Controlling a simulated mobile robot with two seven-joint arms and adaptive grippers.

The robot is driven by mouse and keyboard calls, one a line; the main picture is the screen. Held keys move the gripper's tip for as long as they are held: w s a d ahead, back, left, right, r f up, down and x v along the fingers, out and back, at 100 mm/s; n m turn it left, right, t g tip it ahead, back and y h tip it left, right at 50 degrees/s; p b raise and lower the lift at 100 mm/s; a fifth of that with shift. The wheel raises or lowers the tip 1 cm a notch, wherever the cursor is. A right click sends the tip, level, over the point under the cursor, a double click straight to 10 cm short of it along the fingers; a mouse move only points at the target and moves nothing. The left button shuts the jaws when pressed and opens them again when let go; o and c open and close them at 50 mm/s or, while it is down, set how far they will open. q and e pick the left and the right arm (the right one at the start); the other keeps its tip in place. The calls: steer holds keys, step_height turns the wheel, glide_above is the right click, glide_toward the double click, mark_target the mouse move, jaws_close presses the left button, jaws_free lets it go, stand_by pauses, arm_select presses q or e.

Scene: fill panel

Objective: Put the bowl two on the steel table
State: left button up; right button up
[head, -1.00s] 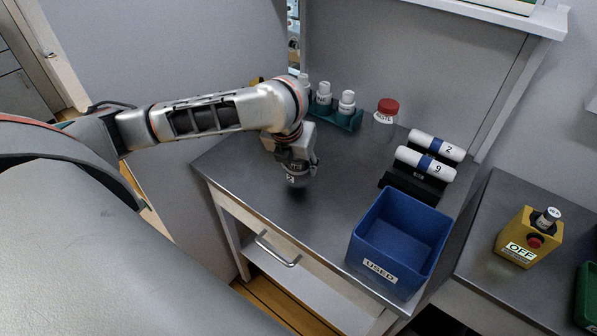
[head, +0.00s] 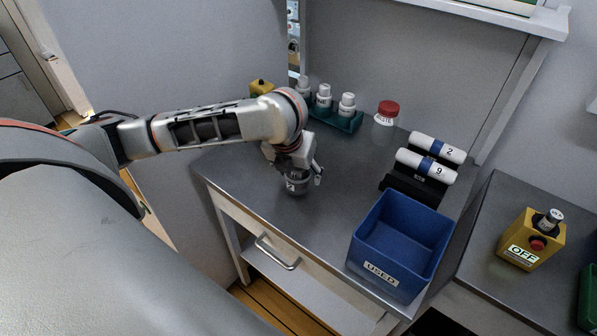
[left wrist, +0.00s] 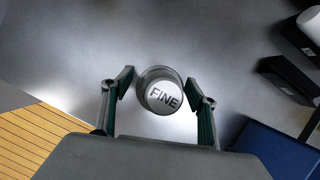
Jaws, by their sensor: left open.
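Bowl two (head: 295,186) is a small grey metal cup with a "2" on its side. It stands upright on the steel table (head: 245,180), near the table's left side. In the left wrist view the bowl (left wrist: 145,78) shows from above, with a pale round face marked "FINE" in it. My left gripper (head: 299,172) is just above and around the bowl. Its fingers (left wrist: 160,80) are open, one on each side, with a gap visible on the right side. My right gripper is not in view.
A blue "USED" bin (head: 380,268) stands at the table's front right. Behind it are numbered white cylinders (head: 427,166) on black holders. A red-lidded jar (head: 385,118) and a green rack of white bottles (head: 345,121) stand at the back. A yellow "OFF" box (head: 517,252) is at right.

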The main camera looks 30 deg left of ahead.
arm_select(q)
steer(key=p+v, duration=0.2)
steer(key=v, duration=0.5)
steer(key=shift+r+p, duration=0.3)
steer(key=shift+p, duration=0.1)
steer(key=p+v, duration=0.1)
steer(key=v, duration=0.3)
steer(key=shift+s+r, duration=0.2)
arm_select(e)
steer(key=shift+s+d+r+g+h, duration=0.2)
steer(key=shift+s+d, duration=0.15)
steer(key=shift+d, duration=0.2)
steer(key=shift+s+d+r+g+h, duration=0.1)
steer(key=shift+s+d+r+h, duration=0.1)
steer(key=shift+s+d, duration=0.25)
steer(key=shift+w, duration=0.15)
arm_select(q)
steer(key=shift+s+d+f, duration=0.1)
